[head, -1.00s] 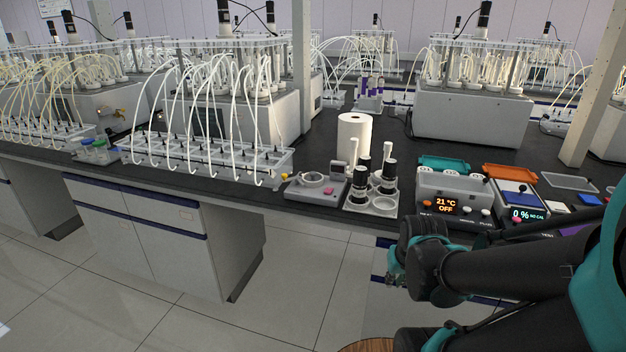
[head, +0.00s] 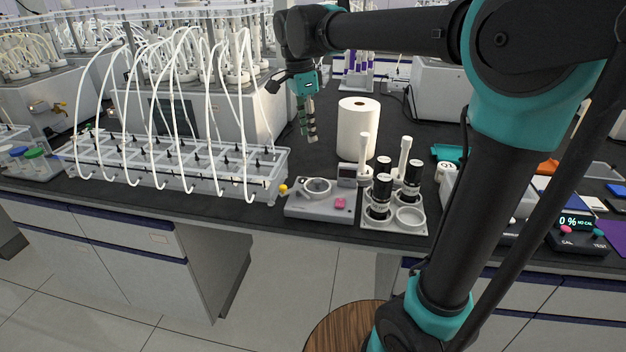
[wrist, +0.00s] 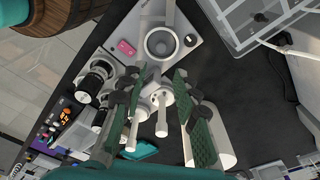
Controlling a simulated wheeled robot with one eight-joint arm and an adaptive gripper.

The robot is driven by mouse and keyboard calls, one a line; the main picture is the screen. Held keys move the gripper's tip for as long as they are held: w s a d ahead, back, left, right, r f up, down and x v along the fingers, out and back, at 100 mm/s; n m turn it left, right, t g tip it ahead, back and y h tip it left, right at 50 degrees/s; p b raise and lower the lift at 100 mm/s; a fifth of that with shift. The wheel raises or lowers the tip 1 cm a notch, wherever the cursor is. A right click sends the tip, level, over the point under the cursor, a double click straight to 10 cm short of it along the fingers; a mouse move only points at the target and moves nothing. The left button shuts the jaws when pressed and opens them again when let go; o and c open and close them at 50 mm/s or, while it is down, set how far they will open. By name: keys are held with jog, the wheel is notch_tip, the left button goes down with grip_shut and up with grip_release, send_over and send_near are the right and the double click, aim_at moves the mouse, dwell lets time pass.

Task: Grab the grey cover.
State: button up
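I cannot tell for certain which piece is the grey cover. A flat grey tray-like piece (head: 606,170) lies at the far right of the bench, partly behind my arm. A grey device (head: 320,200) with a round ring and a pink button stands at the bench's front; it also shows at the top of the wrist view (wrist: 192,45). My gripper (head: 310,138) points down above the bench, behind the device and left of the paper roll. In the wrist view its green-padded fingers (wrist: 168,112) are apart with nothing held between them.
A tubing rack (head: 180,165) fills the left.

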send_over(317, 180)
jog(key=a, duration=0.1)
jog(key=f, duration=1.2)
jog(key=shift+s, duration=0.4)
jog(key=f, duration=0.2)
jog(key=d+f, duration=0.1)
jog(key=shift+w+f, duration=0.4)
jog(key=shift+f, duration=0.55)
jog(key=shift+c, duration=0.6)
grip_shut()
